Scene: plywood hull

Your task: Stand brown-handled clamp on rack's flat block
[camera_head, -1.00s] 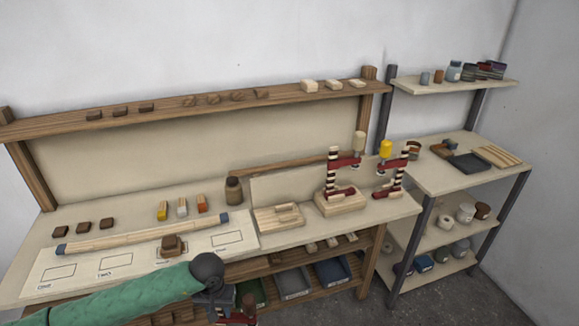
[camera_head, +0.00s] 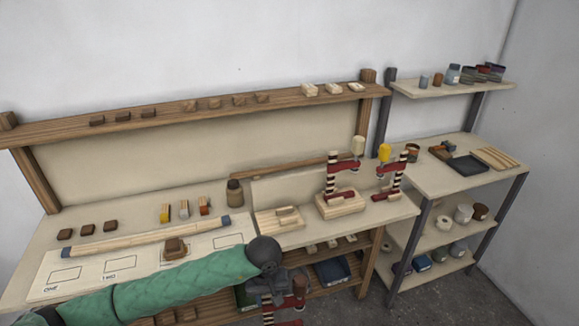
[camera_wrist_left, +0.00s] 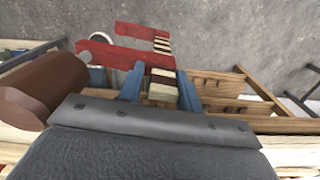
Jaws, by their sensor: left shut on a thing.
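My left gripper (camera_head: 276,284) is shut on the brown-handled clamp (camera_head: 298,290) in front of the bench's front edge. In the left wrist view, blue fingers of the left gripper (camera_wrist_left: 160,92) grip the striped bar of the clamp (camera_wrist_left: 125,55). Its red arms reach left and its thick brown handle is at far left. A flat pale wooden block (camera_head: 272,222) with a raised strip lies on the bench, right of the drawn panel. A cream-handled clamp (camera_head: 332,172) stands on another pale block (camera_head: 352,207). A yellow-handled clamp (camera_head: 398,178) stands right of it. My right gripper is out of view.
A low back panel (camera_head: 300,180) rises behind the blocks and clamps. A dark brown jar (camera_head: 235,193) stands left of the flat block. A brown block (camera_head: 175,248) and long wooden rod (camera_head: 145,238) lie on the left. Bins (camera_head: 332,271) sit below the bench.

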